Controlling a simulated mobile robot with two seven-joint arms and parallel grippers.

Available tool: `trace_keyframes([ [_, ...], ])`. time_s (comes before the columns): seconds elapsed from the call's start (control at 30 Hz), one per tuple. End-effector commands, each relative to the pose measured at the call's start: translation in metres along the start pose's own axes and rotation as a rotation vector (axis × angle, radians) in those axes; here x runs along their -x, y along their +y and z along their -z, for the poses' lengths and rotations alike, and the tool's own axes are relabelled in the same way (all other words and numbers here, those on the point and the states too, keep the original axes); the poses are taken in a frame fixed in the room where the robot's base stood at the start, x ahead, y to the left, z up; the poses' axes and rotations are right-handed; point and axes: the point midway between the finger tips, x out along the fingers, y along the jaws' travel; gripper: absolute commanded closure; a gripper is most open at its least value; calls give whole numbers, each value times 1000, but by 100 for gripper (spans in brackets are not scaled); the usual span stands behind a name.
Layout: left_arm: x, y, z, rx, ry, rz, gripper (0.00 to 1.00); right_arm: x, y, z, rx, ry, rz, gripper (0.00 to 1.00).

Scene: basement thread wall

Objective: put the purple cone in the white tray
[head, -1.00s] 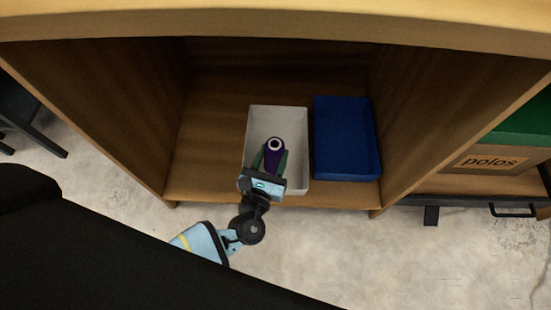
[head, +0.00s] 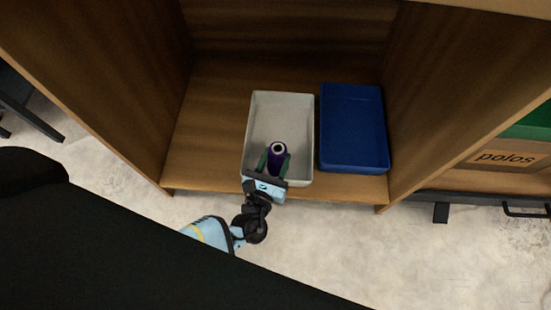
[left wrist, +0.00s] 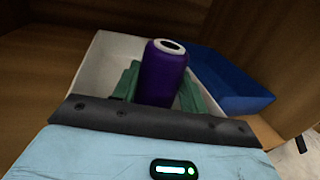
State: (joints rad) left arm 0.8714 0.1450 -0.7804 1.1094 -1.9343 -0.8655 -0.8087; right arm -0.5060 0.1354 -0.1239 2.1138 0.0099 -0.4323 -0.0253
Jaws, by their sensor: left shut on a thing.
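The purple cone (head: 277,160) has a pale ring at its top and stands roughly upright between the green fingers of my left gripper (head: 274,165). The gripper is shut on it. In the left wrist view the cone (left wrist: 163,75) shows between both fingers (left wrist: 160,92), with its lower end hidden by the gripper. The white tray (head: 281,108) lies on the wooden shelf, and the cone is over its near part in the head view. I cannot tell whether the cone touches the tray floor. The tray's far wall also shows in the left wrist view (left wrist: 112,55). My right gripper is not in view.
A blue tray (head: 353,125) lies close to the right of the white tray. Wooden side walls (head: 440,85) bound the compartment. The shelf (head: 210,140) is clear on the left. A box marked "polos" (head: 505,157) sits in the right compartment.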

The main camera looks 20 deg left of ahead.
Motion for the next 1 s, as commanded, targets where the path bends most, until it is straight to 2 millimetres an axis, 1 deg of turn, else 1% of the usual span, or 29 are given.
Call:
trace_keyframes([
  [0.27,0,0,1,-1,-2,0,83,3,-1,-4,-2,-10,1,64],
  [0.3,0,0,2,-1,-1,0,54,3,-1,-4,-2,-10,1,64],
  [0.43,0,0,2,0,-1,0,38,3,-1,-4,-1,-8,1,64],
  [0.47,0,0,2,0,-1,0,35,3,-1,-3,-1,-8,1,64],
  [0.83,0,0,-1,0,0,0,35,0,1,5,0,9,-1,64],
  [1.0,-1,6,-1,-1,0,-1,35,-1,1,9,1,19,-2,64],
])
